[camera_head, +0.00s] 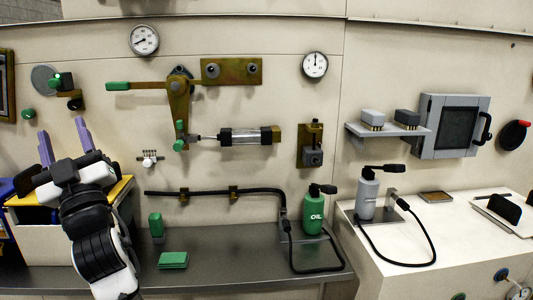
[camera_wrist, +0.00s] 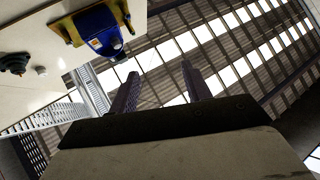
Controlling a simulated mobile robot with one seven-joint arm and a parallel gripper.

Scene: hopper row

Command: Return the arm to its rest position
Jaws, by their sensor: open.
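My gripper (camera_head: 64,142) is at the left in the head view, raised in front of the wall panel. Its two purple fingers point up and stand apart, with nothing between them. In the wrist view my gripper (camera_wrist: 160,90) shows its two fingers spread, with only the roof structure behind them. My white and black arm comes up from the bottom left of the head view, in front of the yellow-edged box.
A green-handled lever (camera_head: 120,86) and a grey disc (camera_head: 44,78) are on the wall near my gripper. The dark bench (camera_head: 215,262) bears a green oil bottle (camera_head: 313,218) and a green block (camera_head: 173,260). A grey bottle (camera_head: 366,197) stands on the right-hand cabinet.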

